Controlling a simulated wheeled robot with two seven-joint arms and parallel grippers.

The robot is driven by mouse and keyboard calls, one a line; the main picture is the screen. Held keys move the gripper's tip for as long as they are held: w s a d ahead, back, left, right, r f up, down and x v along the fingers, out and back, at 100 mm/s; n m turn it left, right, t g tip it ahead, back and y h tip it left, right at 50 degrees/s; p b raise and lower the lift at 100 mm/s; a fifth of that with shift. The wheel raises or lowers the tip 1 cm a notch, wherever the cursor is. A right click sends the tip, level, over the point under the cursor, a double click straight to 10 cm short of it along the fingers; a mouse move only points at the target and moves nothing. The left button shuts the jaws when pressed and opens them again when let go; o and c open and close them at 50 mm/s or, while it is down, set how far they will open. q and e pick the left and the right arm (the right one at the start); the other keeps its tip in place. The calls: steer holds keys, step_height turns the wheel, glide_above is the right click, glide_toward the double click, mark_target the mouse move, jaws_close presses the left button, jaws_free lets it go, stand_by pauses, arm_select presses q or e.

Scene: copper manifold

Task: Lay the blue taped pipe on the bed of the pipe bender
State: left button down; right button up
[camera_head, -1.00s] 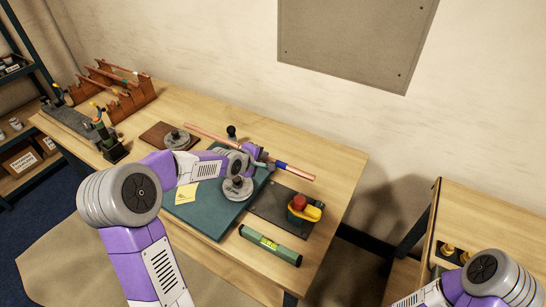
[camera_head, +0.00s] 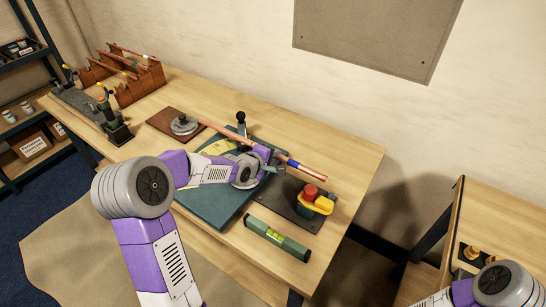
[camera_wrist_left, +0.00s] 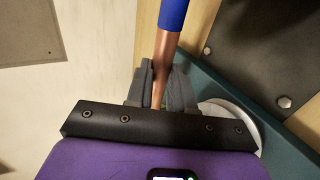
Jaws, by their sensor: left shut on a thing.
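The copper pipe with the blue tape band (camera_head: 312,173) runs slantwise across the middle of the head view. My left gripper (camera_head: 270,160) is shut on it, left of the tape. The wrist view shows the pipe (camera_wrist_left: 161,55) between the left gripper's fingers (camera_wrist_left: 163,85), its blue band just beyond them. What looks like the pipe bender is the teal plate (camera_head: 212,205) with a grey disc and an upright black-knobbed lever (camera_head: 241,122). The pipe is over this plate; my arm hides whether it touches. My right gripper is out of view.
A green level (camera_head: 277,238) lies at the front. A wooden board with a grey disc (camera_head: 185,125) and a wooden pipe rack (camera_head: 140,85) stand at left. A yellow note lies on the teal plate.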

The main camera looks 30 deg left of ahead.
arm_select(q)
step_height(320, 180, down, 4)
steer(key=b, duration=0.4)
steer(key=shift+f, duration=0.15)
steer(key=shift+f+b, duration=1)
steer(key=shift+f, duration=0.65)
steer(key=shift+s+d+b, duration=0.1)
steer(key=shift+d+b, duration=0.7)
steer(key=shift+b, duration=0.05)
steer(key=c, duration=0.9)
jaws_free()
steer(key=shift+s, duration=0.1)
steer(key=d+p+v, duration=0.1)
steer(key=p+v, duration=0.2)
steer(key=v, duration=0.4)
steer(key=shift+s+a, duration=0.2)
steer(key=shift+a, duration=0.3)
